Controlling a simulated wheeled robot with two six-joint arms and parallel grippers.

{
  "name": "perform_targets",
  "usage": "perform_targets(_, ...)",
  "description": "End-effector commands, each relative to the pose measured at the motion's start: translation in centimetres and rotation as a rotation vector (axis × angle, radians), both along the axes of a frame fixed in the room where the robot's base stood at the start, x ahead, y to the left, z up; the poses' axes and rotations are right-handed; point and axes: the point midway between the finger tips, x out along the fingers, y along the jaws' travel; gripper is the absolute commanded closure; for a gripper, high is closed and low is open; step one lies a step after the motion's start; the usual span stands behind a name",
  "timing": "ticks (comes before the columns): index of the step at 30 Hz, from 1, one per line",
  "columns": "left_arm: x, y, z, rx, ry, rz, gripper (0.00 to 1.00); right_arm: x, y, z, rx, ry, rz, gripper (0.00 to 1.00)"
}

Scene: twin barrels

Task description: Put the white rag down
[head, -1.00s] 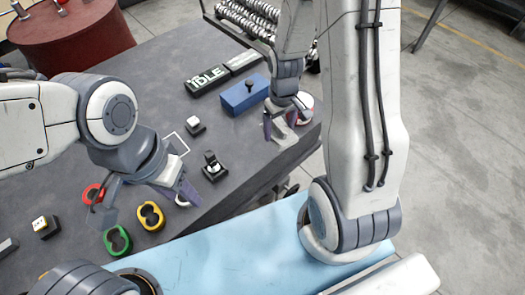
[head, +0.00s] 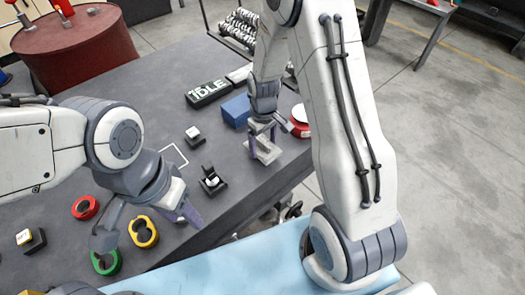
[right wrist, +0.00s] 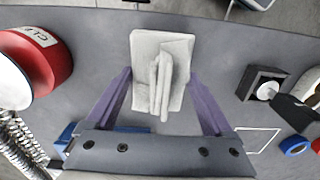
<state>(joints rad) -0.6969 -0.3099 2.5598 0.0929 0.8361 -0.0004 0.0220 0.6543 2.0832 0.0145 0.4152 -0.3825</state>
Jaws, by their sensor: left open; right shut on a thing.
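The white rag (head: 264,150) is a pale, folded piece with a raised ridge on top, low over the dark table near its right edge. In the right wrist view the rag (right wrist: 160,65) lies between my two purple fingers. My right gripper (head: 262,132) comes down from above and is shut on the rag. I cannot tell whether the rag's underside touches the table. My left gripper (head: 150,225) is open and empty over the near left part of the table, around the yellow ring (head: 143,232).
A red can (head: 300,121) stands right of the rag, and a blue box (head: 236,110) behind it. A black stand (head: 212,180) with a white piece is at front left. A white square outline (head: 174,157) marks bare table. Red (head: 85,207) and green rings (head: 106,262) lie near my left gripper.

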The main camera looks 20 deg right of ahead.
Motion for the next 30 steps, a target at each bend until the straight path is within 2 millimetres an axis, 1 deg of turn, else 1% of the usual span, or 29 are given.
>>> perform_targets(2,0.0,0.0,0.0,0.0,0.0,0.0,0.5,0.2,0.2,-0.5,0.0,0.001,0.0,0.74)
perform_targets(6,0.0,0.0,0.1,0.0,0.0,0.0,0.5,0.1,0.2,-2.6,0.001,0.004,-0.001,0.74)
perform_targets(9,0.0,0.0,0.2,0.0,0.0,0.0,0.5,0.1,0.1,-3.8,0.0,0.003,-0.001,0.74)
perform_targets(12,0.0,0.0,0.2,0.0,0.0,0.0,0.5,0.2,0.1,-4.2,0.0,0.0,-0.001,0.74)
perform_targets(19,0.0,0.0,0.1,0.0,0.0,0.0,0.5,0.2,0.1,-4.2,0.0,-0.001,-0.001,0.74)
perform_targets(24,0.0,0.0,-0.2,0.0,0.0,0.0,0.5,0.2,0.1,-4.8,0.0,0.0,-0.001,0.74)
perform_targets(25,0.0,0.0,-0.2,0.0,0.0,0.0,0.5,0.2,0.1,-4.8,0.0,0.0,-0.001,0.1)
perform_targets(26,0.0,0.0,-0.1,0.0,0.0,0.0,0.5,0.2,0.1,-4.7,0.0,-0.001,-0.001,0.0)
perform_targets(30,0.0,0.0,-0.2,0.0,0.0,0.0,0.5,0.1,0.1,-4.8,0.0,0.0,-0.001,0.0)
